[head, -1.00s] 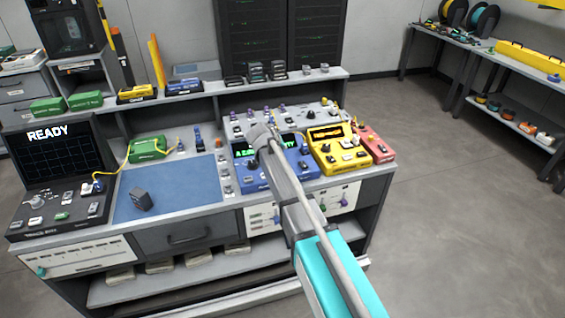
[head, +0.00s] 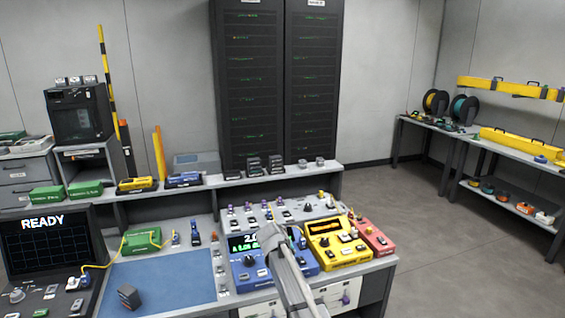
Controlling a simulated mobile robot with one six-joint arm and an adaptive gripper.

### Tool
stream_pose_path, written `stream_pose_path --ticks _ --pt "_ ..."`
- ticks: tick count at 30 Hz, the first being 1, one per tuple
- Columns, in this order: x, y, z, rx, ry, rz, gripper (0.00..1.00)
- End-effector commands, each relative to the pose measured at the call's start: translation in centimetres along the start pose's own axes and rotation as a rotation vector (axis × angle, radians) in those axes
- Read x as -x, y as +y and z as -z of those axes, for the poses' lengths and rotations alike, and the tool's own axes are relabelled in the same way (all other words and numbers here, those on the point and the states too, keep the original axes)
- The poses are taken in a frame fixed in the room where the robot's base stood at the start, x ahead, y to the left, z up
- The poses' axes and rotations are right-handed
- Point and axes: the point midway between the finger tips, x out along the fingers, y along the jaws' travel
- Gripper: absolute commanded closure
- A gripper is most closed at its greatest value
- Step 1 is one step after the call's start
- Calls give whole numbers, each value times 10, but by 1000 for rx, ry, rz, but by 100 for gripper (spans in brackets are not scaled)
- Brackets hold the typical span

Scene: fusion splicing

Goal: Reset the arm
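My gripper (head: 268,236) is at the upper end of my grey arm, which rises from the bottom of the head view. It shows in front of the blue device (head: 247,271) on the workbench and covers part of its screen. The gripper is small and seen from behind, so I cannot tell whether its fingers are open or shut. I see nothing held in it.
A yellow device (head: 336,242) and a red device (head: 373,236) stand right of the blue one. A blue mat (head: 170,280) with a dark block (head: 129,297) lies left. A READY monitor (head: 45,252) stands far left. Open floor (head: 445,240) lies right.

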Motion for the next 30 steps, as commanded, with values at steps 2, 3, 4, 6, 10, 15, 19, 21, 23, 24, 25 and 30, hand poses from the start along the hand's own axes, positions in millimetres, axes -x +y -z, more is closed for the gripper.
stream_pose_path --ticks 2,3,4,6,10,15,19,21,23,24,25,30 --pt "5 20 -34 -23 -57 24 100" --pt "7 28 -51 -35 -89 40 100" --pt "8 34 -63 -44 -113 53 100" --pt "13 48 -94 -65 -172 88 100" --pt "26 68 -152 -103 -279 163 100" --pt "51 87 -221 -147 -403 275 100" --pt "71 95 -262 -172 -475 356 100" --pt "80 97 -277 -180 -502 391 100" --pt "85 98 -287 -186 -519 416 100" --pt "88 98 -292 -189 -527 428 100" --pt "89 98 -294 -191 -531 436 100" --pt "92 99 -299 -193 -543 452 100"
